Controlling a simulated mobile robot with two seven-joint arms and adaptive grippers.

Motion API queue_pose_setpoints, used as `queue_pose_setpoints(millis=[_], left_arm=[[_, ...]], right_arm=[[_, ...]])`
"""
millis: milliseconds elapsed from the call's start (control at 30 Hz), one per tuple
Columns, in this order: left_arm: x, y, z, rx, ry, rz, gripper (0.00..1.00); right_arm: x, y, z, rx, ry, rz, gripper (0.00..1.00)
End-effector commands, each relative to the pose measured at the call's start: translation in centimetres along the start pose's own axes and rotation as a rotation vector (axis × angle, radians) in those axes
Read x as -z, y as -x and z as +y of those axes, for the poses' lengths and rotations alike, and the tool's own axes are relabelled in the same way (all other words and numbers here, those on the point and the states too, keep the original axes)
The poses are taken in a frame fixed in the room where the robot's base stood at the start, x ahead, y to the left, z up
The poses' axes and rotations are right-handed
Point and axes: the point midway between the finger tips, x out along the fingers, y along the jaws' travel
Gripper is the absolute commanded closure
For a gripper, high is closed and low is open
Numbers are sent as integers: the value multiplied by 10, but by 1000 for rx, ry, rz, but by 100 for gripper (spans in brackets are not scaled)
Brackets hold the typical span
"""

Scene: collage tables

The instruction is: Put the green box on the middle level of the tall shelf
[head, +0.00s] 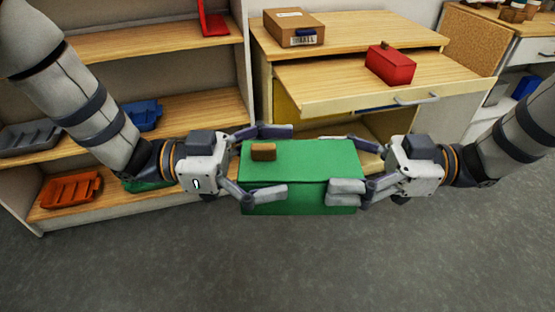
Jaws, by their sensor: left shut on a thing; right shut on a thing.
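The green box (310,190) is held level in front of me, with a small brown block (264,152) on its top. My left gripper (275,162) is shut on the box's left end. My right gripper (345,168) is shut on its right end. The tall shelf (165,54) stands at the left, with several wooden levels. The level in the middle of the view (190,110) holds a blue tray (145,114) and a grey tray (30,138). My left arm hides part of the shelf.
A red holder (212,20) stands on the upper level and an orange tray (72,190) on the low level. Right of the shelf, a desk (350,38) bears a cardboard box (293,26); a red box (390,66) sits on its pulled-out drawer. Grey floor (270,265) in front is clear.

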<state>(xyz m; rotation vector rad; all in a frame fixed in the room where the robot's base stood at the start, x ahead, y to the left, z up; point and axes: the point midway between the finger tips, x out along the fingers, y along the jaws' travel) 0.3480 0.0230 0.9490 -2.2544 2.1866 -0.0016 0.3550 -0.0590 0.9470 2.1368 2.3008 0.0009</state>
Motion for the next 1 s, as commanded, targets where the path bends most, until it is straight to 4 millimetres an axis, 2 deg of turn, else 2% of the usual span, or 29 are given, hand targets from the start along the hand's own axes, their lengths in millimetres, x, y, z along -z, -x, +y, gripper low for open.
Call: queue_pose_setpoints(millis=[133, 167, 233, 267, 300, 333, 400, 567, 667, 1000], left_arm=[[2, -1, -3, 7, -5, 2, 43], [2, -1, -3, 7, -5, 3, 43], [2, -1, -3, 7, -6, 3, 48], [2, 0, -3, 8, -5, 3, 57], [2, 0, -3, 7, -5, 3, 63], [2, 0, -3, 7, -5, 3, 64], [1, 0, -2, 6, -5, 2, 77], [1, 0, -2, 5, -4, 2, 78], [1, 0, -2, 5, -3, 2, 78], [1, 0, -2, 4, -3, 1, 78]], right_arm=[[1, -3, -4, 15, -4, 5, 59], [1, -3, -4, 16, -4, 5, 26], [1, -3, -4, 17, -4, 5, 10], [1, -3, -4, 16, -4, 4, 5], [0, -3, -4, 15, -4, 4, 5], [0, -2, -4, 14, -3, 4, 5], [0, -2, -3, 13, -3, 3, 5], [0, -1, -3, 10, -2, 2, 5], [0, 7, -2, 8, -1, 3, 5], [0, 93, -2, 8, -2, 1, 5]])
